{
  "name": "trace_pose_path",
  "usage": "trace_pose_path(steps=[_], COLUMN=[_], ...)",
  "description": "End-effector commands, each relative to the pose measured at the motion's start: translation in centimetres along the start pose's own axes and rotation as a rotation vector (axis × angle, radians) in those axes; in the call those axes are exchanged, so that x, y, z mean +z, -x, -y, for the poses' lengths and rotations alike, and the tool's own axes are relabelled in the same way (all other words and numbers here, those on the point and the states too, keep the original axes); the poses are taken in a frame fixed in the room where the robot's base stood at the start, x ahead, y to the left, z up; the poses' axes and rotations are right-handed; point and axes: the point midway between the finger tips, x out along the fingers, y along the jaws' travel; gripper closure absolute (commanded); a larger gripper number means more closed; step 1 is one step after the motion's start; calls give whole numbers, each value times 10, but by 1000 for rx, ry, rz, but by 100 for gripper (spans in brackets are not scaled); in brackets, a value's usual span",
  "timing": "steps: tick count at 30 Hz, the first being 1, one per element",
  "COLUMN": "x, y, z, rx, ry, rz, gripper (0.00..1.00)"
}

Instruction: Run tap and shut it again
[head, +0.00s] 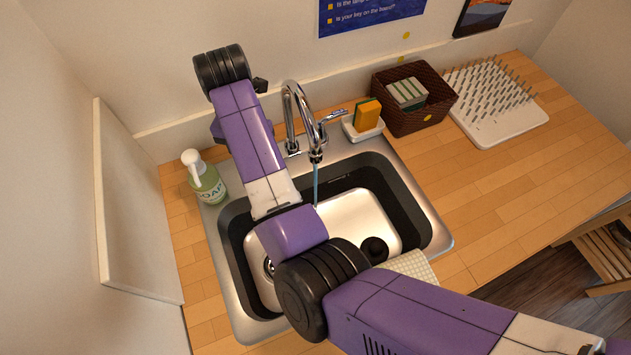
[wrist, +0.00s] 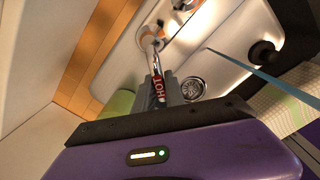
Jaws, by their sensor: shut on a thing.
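The chrome tap (head: 290,105) stands at the back rim of the sink (head: 433,243). A thin blue stream of water (head: 315,185) runs from its spout into the basin. The stream also shows in the wrist view (wrist: 262,74). In the wrist view, my gripper (wrist: 161,78) is shut on the chrome lever marked HOT (wrist: 157,88). The tap's other lever (head: 334,115) is free on the right in the head view. My gripper is hidden behind my own arm there.
A soap bottle (head: 207,183) stands left of the sink. A sponge (head: 367,113) on a white dish (head: 361,133), a brown basket (head: 433,117) and a white drying rack (head: 497,130) stand to the right. A pale board (head: 125,205) leans at the left.

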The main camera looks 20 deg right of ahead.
Motion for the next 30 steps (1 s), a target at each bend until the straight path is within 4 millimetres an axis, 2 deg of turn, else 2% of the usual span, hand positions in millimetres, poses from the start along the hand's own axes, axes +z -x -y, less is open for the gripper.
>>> trace_pose_path(steps=[10, 24, 30], x=[0, 10, 10], y=[-2, -2, -2], z=[-2, -28, -32], rx=[-4, -3, -3], ry=[-43, -547, -624], rz=[-5, -1, -1], gripper=[100, 100, 100])
